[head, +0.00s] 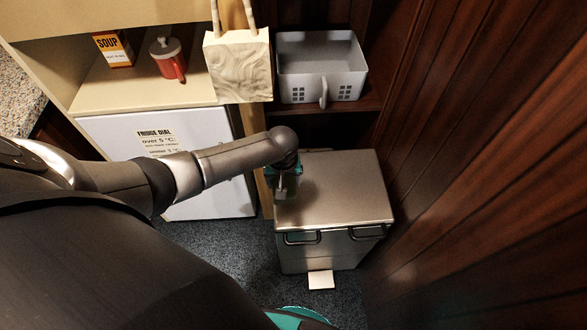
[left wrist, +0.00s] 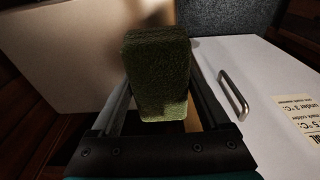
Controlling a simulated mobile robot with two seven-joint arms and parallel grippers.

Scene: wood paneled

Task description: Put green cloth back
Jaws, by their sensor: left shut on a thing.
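My left gripper (head: 281,188) reaches in from the left in the head view, over the left edge of a silver pedal bin (head: 345,190). In the left wrist view its two dark fingers are shut on a green cloth (left wrist: 158,70), which looks like a thick rough block. I cannot make out the cloth in the head view, where the hand and arm hide it. My right gripper is not in view.
A white fridge (head: 215,190) with a handle stands left of the bin. A wooden wall (head: 480,170) bounds the right.

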